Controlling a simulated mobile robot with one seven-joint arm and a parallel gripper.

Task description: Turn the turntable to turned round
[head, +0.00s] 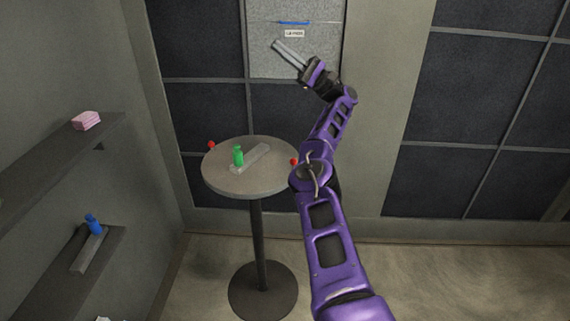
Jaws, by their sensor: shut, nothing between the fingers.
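The turntable (225,183) is a round grey top on a thin dark post with a round base. A grey bar (257,155) lies across its top. A green bottle (238,156) stands upright by the bar's near left end. One red knob (211,145) is at the turntable's left rim and another red knob (293,162) is at its right rim, beside my arm. My gripper (283,49) is shut and empty, raised above and behind the turntable in the picture, in front of the grey wall panel. It touches nothing that I can see.
Shelves on the left wall hold a pink block (86,120) and, lower down, a blue bottle (93,224) by a grey bar (88,252). A speckled panel (265,60) with a small label and a blue strip is on the back wall. The floor to the right is clear.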

